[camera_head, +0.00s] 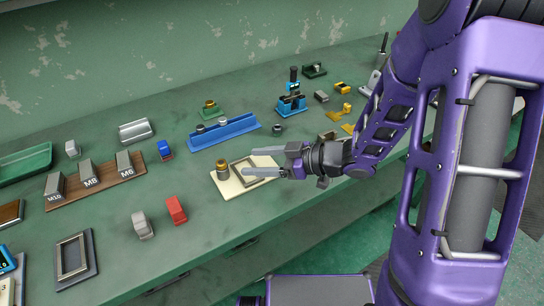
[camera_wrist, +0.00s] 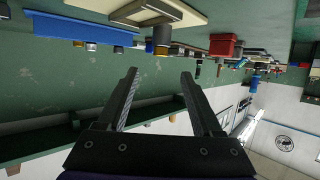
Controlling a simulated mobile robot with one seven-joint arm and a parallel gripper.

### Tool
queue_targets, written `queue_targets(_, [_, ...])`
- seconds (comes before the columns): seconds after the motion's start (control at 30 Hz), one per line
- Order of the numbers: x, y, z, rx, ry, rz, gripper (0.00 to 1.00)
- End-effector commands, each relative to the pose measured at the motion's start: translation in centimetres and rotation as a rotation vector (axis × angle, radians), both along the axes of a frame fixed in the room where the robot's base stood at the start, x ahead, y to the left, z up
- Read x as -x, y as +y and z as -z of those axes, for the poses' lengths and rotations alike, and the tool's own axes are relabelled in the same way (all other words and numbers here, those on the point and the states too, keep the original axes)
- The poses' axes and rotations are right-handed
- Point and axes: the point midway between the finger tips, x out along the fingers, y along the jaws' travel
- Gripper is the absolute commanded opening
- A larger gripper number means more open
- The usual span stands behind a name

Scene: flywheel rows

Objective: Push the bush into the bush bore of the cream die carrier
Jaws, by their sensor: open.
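The cream die carrier (camera_head: 232,187) lies on the green bench, with a dark rectangular frame (camera_head: 243,166) at its right. A short round boss (camera_head: 223,174) stands at its left. The brass bush (camera_head: 222,163) sits upright on top of the boss and projects above it; how deep it sits in the bore cannot be told. In the wrist view, seen upside down, the carrier (camera_wrist: 190,24) and bush (camera_wrist: 161,50) appear at the top. My gripper (camera_head: 247,162) is open and empty, its fingers pointing left above the frame, right of the bush and apart from it.
A blue rack (camera_head: 225,132) with grey cylinders and a green holder (camera_head: 210,109) with a brass piece stand behind. A blue press (camera_head: 291,95) is farther back. Red (camera_head: 176,210) and grey (camera_head: 142,226) blocks stand front left. Bench is clear in front of the carrier.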

Motion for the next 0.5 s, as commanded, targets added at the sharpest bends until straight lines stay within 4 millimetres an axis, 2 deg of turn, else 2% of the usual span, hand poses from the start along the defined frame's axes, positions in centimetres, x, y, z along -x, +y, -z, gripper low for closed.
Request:
queue_targets(0.03, [0.2,-0.9,-0.5,0.000,0.000,0.004,0.67])
queue_targets(0.2, [0.9,-2.8,-1.1,0.000,0.000,0.001,0.67])
queue_targets(0.5, [1.1,-3.4,-1.3,0.000,0.000,-0.001,0.67])
